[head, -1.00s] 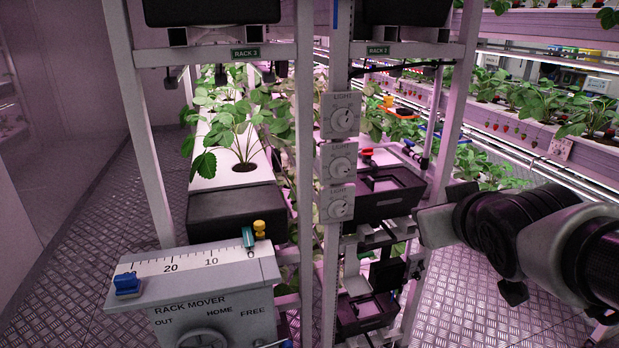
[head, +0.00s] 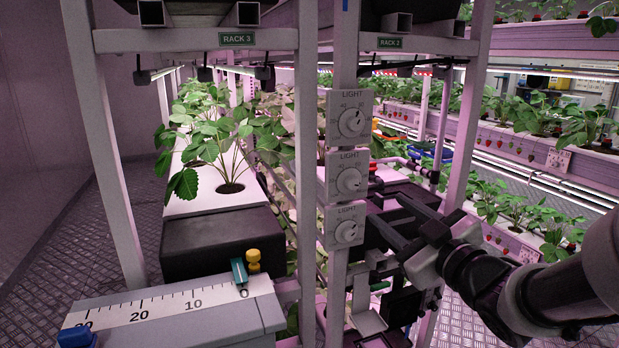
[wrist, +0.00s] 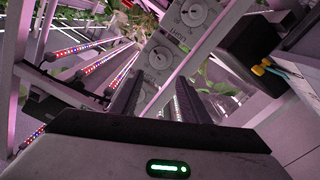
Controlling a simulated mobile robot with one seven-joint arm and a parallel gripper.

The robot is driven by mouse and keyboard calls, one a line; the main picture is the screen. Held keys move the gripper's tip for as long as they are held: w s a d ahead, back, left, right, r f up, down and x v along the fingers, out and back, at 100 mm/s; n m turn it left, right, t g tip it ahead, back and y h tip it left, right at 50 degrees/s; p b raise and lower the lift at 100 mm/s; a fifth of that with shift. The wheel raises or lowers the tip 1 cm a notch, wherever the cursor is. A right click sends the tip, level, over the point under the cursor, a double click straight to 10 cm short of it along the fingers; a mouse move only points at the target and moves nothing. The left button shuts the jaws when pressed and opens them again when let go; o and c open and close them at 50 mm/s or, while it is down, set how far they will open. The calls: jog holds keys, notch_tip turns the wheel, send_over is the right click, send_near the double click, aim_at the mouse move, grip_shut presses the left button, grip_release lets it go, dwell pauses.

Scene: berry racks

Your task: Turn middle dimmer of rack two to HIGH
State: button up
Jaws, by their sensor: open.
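Three white LIGHT dimmers stand in a column on the post between the racks. The middle dimmer (head: 347,178) has a round knob with its pointer line, and its scale is too small to read surely. The top dimmer (head: 350,120) and bottom dimmer (head: 344,226) sit above and below it. My gripper (head: 384,208) is open and empty, right of the column, its fingers pointing toward the dimmers but apart from them. In the wrist view, two dark fingers (wrist: 156,82) are spread, with two dimmer knobs, one of them this knob (wrist: 160,58), beyond; I cannot tell which dimmers these are.
Signs read RACK 3 (head: 237,39) and RACK 2 (head: 390,43). The rack mover box (head: 190,315) with its ruler stands front left. Black trays and brackets crowd the space beneath my gripper.

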aim_at(354, 185)
jog(key=b+x, duration=0.1)
jog(key=x, duration=1.2)
jog(key=shift+a+f, duration=0.1)
jog(key=shift+f, duration=0.05)
jog(key=c, duration=1.1)
jog(key=shift+o, duration=0.2)
jog(key=shift+m+b, duration=0.35)
jog(key=shift+m, duration=0.85)
jog(key=m, duration=0.3)
jog(key=o, duration=1.1)
jog(key=shift+c, duration=0.2)
